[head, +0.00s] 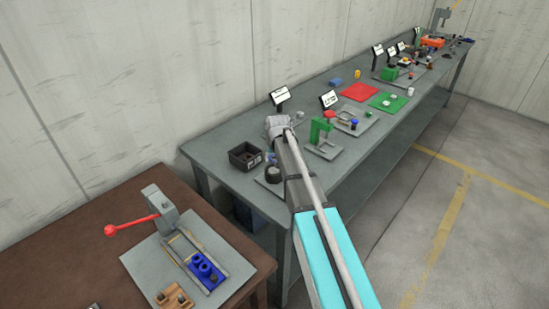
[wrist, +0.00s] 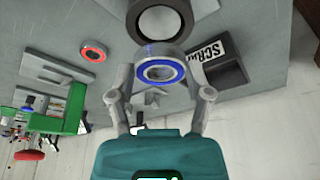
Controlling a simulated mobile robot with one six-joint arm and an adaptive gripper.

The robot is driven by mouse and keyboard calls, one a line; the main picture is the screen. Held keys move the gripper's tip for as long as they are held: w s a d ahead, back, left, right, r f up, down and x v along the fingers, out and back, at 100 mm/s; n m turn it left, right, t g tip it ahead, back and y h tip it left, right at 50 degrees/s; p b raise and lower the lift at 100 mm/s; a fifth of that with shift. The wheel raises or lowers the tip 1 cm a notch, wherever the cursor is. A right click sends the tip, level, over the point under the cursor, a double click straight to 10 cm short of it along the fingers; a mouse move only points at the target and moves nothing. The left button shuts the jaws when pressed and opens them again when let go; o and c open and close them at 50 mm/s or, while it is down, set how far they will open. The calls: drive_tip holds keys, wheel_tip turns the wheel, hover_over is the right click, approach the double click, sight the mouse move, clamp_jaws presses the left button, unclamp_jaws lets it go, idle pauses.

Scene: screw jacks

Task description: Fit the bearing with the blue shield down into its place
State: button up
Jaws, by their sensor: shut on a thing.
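My gripper (wrist: 160,98) is shut on a grey bearing (wrist: 137,72) with a blue shield (wrist: 178,72), one finger on each side. The blue face and its centre hole are turned towards the wrist camera. A dark round housing with a wide open bore (wrist: 160,22) stands just beyond the bearing in the wrist view. The bearing is outside this bore, and I cannot tell how large the gap is. In the head view the dark housing (head: 272,174) stands near the bench's front edge, left of my arm. My arm hides much of the gripper there.
A black scrap bin (head: 245,156) stands close to the housing. A red-ringed bearing (wrist: 93,51) lies flat on the other side. A green press (head: 321,131) stands to the right of my arm. A brown table (head: 85,262) with a red-handled press is at front left.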

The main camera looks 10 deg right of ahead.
sight(274, 171)
drive_tip(key=shift+f+b, duration=1.1)
drive_tip(key=shift+f, duration=0.3)
drive_tip(key=shift+f+b, duration=1.1)
idle(0.6)
drive_tip(key=o, duration=1.2)
drive_tip(key=s+g, duration=0.1)
drive_tip(key=s, duration=0.8)
drive_tip(key=s+g, duration=0.1)
drive_tip(key=s, duration=0.9)
drive_tip(key=s+g, duration=0.1)
drive_tip(key=s, duration=0.8)
drive_tip(key=shift+s+a+f, duration=0.25)
drive_tip(key=shift+a+f, duration=0.1)
drive_tip(key=shift+f, duration=0.05)
